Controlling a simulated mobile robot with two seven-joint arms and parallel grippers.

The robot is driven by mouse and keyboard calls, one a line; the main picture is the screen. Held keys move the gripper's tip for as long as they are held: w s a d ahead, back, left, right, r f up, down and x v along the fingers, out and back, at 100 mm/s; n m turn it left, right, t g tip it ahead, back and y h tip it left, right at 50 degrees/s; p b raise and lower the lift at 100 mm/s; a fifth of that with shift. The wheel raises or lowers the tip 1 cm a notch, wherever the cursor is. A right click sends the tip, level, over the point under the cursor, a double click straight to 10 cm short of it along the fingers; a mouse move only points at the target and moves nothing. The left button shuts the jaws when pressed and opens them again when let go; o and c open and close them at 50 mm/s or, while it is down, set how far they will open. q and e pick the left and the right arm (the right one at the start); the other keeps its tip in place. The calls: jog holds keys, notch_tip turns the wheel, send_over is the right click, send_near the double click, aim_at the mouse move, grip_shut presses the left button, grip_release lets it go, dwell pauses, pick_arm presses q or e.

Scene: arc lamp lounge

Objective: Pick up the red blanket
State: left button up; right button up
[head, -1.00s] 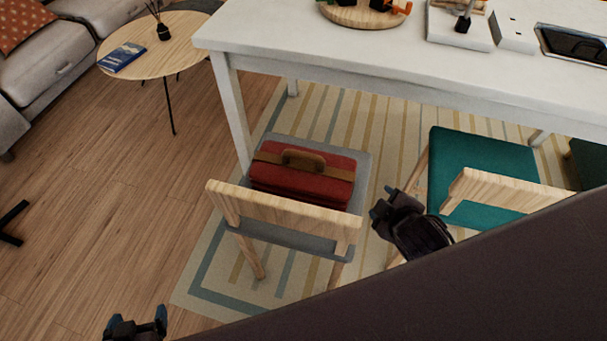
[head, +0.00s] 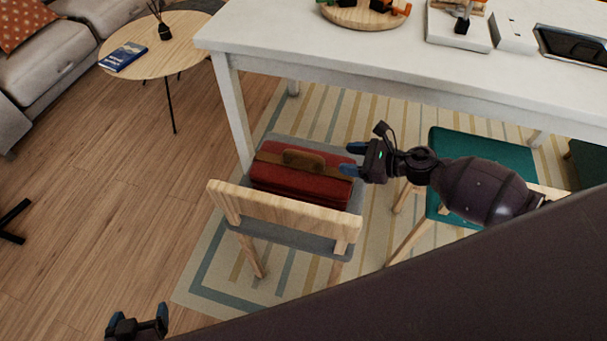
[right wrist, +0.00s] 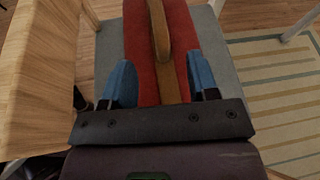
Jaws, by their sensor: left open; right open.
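The red blanket (head: 298,183) lies folded on the grey seat of a wooden chair, with a brown strap and handle (head: 303,158) on top. It also shows in the right wrist view (right wrist: 176,72), between and beyond my fingers. My right gripper (head: 350,159) is open at the right end of the blanket, its blue fingertips pointing left toward it. In the right wrist view the open fingers (right wrist: 162,82) lie either side of the strap line; I cannot tell whether they touch the blanket. My left gripper (head: 138,324) is open and empty, low at the left over the floor.
The chair's wooden backrest (head: 283,215) stands on the near side of the blanket. A white table (head: 400,60) stands behind the chair. A teal chair (head: 480,150) is to the right, partly behind my right arm. A round side table (head: 160,45) stands at back left.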

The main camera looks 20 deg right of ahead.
aim_at(319, 157)
jog(key=shift+w+d+f+n+g, duration=0.15)
jog(key=shift+d+n+g, duration=0.15)
jog(key=shift+n, duration=0.3)
jog(key=shift+w+a+f, duration=0.1)
jog(key=shift+a+f, duration=0.05)
jog(key=shift+a, duration=0.05)
jog(key=shift+x, duration=5.1)
grip_shut()
